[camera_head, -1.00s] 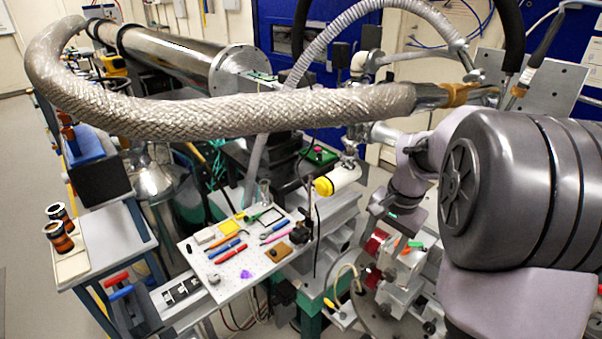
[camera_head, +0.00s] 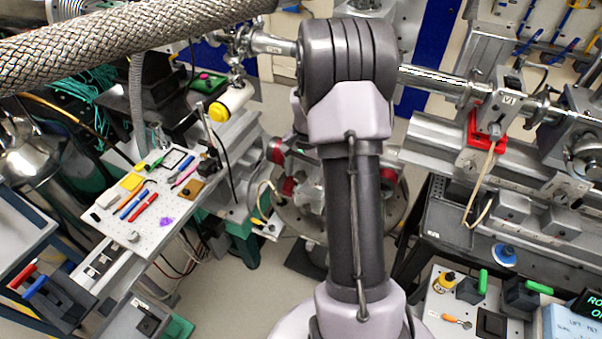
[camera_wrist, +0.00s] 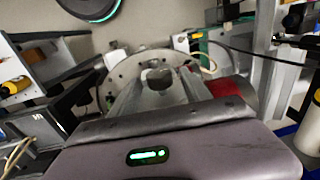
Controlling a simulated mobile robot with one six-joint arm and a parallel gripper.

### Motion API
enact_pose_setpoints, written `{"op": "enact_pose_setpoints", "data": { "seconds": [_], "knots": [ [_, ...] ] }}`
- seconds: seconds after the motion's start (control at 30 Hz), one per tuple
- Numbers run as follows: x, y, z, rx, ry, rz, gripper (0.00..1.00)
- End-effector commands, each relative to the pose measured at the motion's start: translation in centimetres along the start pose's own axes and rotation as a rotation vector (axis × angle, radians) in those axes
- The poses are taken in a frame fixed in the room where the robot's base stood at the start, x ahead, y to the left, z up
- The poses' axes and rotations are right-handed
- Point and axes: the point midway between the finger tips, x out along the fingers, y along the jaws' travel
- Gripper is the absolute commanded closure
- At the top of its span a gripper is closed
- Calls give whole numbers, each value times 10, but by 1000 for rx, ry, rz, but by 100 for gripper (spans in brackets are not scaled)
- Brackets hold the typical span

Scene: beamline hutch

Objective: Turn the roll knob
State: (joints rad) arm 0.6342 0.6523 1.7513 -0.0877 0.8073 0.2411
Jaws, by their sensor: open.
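I cannot pick out the roll knob with certainty. In the head view, a dark display (camera_head: 586,302) with green letters starting "RO" is cut off at the lower right edge. A panel (camera_head: 568,328) with small lettering, partly cut off, lies below it. Two black blocks with green handles, a left one (camera_head: 470,288) and a right one (camera_head: 522,294), stand left of the display. My gripper (camera_wrist: 157,80) shows in the wrist view, open, with nothing seen held between its fingers. No knob shows between them.
A white pegboard table (camera_head: 140,225) with several tools stands at the left. A braided hose (camera_head: 130,38) crosses the upper left. A metal rail bench (camera_head: 440,150) with a red-based clamp (camera_head: 487,130) runs along the right. Bare floor (camera_head: 235,295) shows left of my arm.

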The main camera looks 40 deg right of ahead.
Motion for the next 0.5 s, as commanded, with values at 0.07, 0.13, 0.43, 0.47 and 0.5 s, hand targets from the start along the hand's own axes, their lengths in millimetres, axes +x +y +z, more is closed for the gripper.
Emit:
{"op": "enact_pose_setpoints", "data": {
  "seconds": [0.07, 0.13, 0.43, 0.47, 0.5],
  "knots": [
    [0, 0, 0, 0, 0, 0, 44],
    [-1, 0, 0, 0, 0, 0, 56],
    [-1, 0, 0, 0, 0, 0, 100],
    [-1, 0, 0, 0, 0, -1, 100],
    [0, 0, 0, 0, 0, -5, 100]
  ]
}}
